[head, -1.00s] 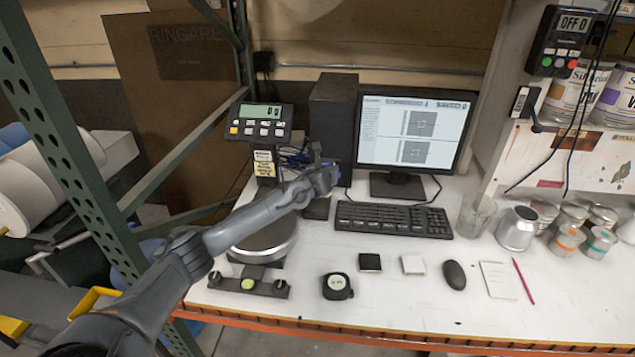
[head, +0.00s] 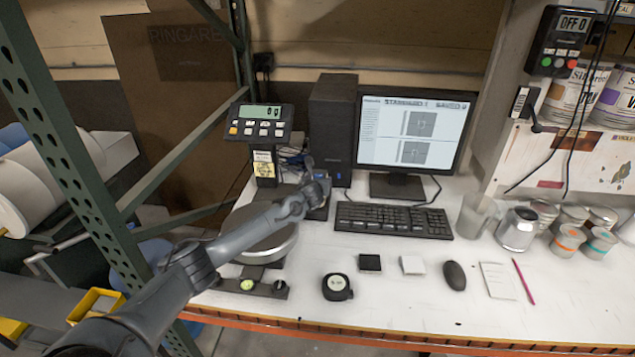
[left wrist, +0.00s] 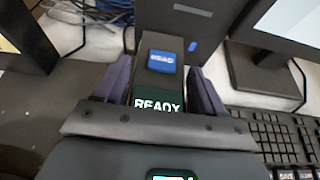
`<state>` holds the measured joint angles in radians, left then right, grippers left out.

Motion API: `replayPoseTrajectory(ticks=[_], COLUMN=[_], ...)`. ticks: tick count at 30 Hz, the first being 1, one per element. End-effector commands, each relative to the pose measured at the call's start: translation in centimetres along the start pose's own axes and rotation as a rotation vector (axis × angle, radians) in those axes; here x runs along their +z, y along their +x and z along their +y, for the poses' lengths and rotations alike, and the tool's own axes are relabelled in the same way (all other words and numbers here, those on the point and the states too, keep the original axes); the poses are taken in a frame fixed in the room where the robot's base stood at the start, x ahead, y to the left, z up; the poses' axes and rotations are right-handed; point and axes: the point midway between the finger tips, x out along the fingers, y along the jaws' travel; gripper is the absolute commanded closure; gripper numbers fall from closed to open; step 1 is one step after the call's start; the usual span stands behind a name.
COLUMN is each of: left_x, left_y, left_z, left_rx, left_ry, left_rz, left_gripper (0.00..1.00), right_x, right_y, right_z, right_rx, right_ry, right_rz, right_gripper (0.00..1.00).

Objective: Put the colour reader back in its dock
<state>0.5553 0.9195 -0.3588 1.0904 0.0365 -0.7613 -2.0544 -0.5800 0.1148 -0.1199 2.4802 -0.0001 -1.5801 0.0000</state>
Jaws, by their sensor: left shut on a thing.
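The colour reader (left wrist: 163,62) is a dark block with a blue READ button and a green READY display. In the left wrist view it sits between the two fingers of my left gripper (left wrist: 162,85), which is shut on it. In the head view my left gripper (head: 318,188) is in front of the computer tower, left of the keyboard. A dark block, seemingly the dock (head: 318,211), shows just under the gripper. The gripper partly hides it, and I cannot tell whether the reader touches it. My right gripper is in neither view.
The computer tower (head: 333,125) and monitor (head: 413,135) stand close behind the gripper. The keyboard (head: 393,219) lies to the right. A scale with a round pan (head: 275,243) is beneath my left arm. Cups and cans stand at the right.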

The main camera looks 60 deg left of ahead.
Motion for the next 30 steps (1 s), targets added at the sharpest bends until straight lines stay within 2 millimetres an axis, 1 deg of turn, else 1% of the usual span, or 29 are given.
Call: replayPoseTrajectory(ticks=[1,6,7,11,12,19,23,26,30], left_x=[0.3,0.0,-0.2,-0.2,-0.2,-0.2,0.2,0.1,0.1], left_y=[-0.1,0.1,0.1,0.1,0.1,0.1,-0.1,-0.6,-2.0], left_z=[0.0,0.0,0.0,0.0,0.0,0.0,0.0,0.0,0.1], left_rx=[-0.001,0.0,0.0,0.0,0.0,0.0,0.0,-0.001,-0.001], left_ry=[-0.004,-0.003,0.0,0.0,0.0,0.0,-0.001,0.0,0.003], left_rz=[-0.004,-0.004,0.0,0.0,0.0,0.0,0.0,-0.001,-0.001], left_gripper=[0.97,0.97,0.27,0.07,0.04,0.04,0.04,0.04,0.04], right_x=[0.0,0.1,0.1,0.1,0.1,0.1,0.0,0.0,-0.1], right_y=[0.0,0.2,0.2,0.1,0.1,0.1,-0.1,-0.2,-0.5], right_z=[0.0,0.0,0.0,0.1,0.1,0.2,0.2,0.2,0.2], right_rx=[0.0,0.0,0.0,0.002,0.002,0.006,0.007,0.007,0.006], right_ry=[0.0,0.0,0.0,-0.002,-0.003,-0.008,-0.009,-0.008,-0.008], right_rz=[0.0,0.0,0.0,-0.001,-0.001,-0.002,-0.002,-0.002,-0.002], right_gripper=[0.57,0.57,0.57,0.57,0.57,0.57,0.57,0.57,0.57])
